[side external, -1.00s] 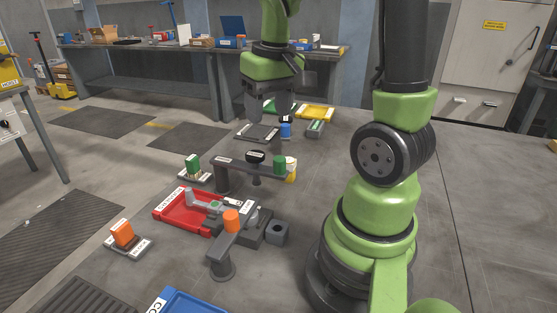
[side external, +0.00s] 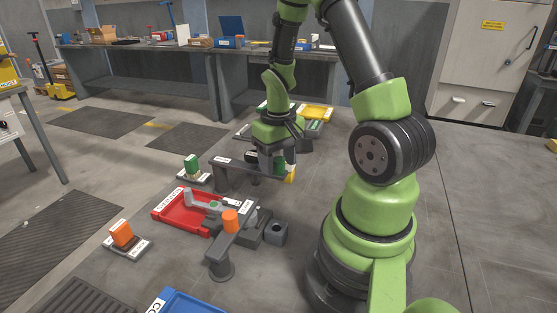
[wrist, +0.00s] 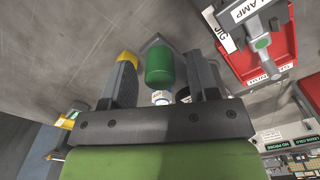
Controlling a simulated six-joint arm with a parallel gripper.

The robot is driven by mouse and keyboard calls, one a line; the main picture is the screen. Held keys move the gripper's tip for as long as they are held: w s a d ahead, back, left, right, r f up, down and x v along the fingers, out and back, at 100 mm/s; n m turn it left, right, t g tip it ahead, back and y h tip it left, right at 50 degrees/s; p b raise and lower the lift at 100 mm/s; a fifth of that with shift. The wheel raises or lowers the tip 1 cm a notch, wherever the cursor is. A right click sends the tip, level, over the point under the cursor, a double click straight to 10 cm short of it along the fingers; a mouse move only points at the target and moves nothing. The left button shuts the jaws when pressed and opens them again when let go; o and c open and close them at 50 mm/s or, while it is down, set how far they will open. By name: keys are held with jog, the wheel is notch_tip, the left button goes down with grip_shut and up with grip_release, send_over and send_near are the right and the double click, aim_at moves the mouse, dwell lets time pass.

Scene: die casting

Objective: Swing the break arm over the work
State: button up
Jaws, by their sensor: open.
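The dark grey arm with the green knob (wrist: 160,66), which I take for the break arm (side external: 232,163), extends right from a post behind the red tray. My gripper (side external: 276,172) is down at its knob end. In the wrist view my open fingers (wrist: 163,82) stand on either side of the knob, with visible gaps. The knob is mostly hidden in the side view. A second arm with an orange knob (side external: 230,220) lies at the front of the work. The wrist view shows a CLAMP label (wrist: 250,8) near the red tray.
The red tray (side external: 160,215) holds a grey part (side external: 203,201). A blue tray (side external: 190,302) is at the front. A yellow tray (side external: 316,112) lies behind my gripper.

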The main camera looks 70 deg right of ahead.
jog(key=shift+f, duration=0.15)
jog(key=shift+c, duration=0.5)
grip_shut()
jog(key=shift+a, duration=0.15)
